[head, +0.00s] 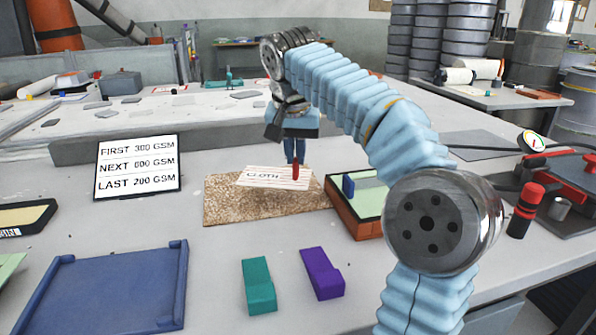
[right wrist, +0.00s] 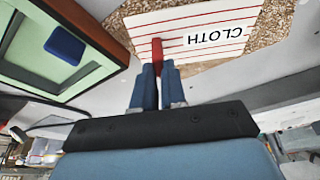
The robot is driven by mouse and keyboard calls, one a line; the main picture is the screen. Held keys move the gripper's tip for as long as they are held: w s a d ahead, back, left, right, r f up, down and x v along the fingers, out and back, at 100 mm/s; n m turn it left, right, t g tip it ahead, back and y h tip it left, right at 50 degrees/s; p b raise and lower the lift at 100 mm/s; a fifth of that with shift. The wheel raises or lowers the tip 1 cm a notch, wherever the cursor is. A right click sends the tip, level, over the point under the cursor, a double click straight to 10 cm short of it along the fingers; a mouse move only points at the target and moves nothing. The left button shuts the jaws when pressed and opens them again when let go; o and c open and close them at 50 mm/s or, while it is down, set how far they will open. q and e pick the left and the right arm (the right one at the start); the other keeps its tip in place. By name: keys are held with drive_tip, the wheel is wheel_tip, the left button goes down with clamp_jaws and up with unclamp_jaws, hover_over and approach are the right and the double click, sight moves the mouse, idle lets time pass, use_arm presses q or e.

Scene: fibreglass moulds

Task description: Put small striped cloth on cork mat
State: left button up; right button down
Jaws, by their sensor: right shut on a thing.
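The small striped cloth (head: 262,178) is a cream sheet with red stripes and a "CLOTH" label. It lies over the back part of the speckled brown cork mat (head: 235,209); I cannot tell whether it touches the mat. My right gripper (head: 295,160) points down and is shut on the cloth's upright red tab (head: 296,170). In the right wrist view the fingertips (right wrist: 157,70) meet at the red tab (right wrist: 157,50), with the striped cloth (right wrist: 190,28) beyond and the cork mat (right wrist: 262,28) around it. My left gripper is out of view.
A wooden-framed green tray (head: 368,200) with a blue block stands just right of the mat. Teal (head: 258,285) and purple (head: 322,272) blocks lie in front. A blue tray (head: 110,290) is front left, and a lettered sign (head: 138,167) stands behind it. Red-black cylinder (head: 525,210) at right.

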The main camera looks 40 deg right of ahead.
sight(299, 175)
drive_tip(key=shift+w+d+f, duration=0.1)
drive_tip(key=shift+d+f, duration=0.25)
drive_tip(key=shift+f, duration=0.15)
drive_tip(key=b+x, duration=0.1)
drive_tip(key=x, duration=0.1)
drive_tip(key=shift+f, duration=0.9)
drive_tip(key=shift+f, duration=0.1)
drive_tip(key=c, duration=1.2)
unclamp_jaws()
drive_tip(key=shift+r, duration=0.25)
drive_tip(key=p+v, duration=0.1)
drive_tip(key=v, duration=1)
drive_tip(key=shift+a+r, duration=0.1)
drive_tip(key=shift+r, duration=0.2)
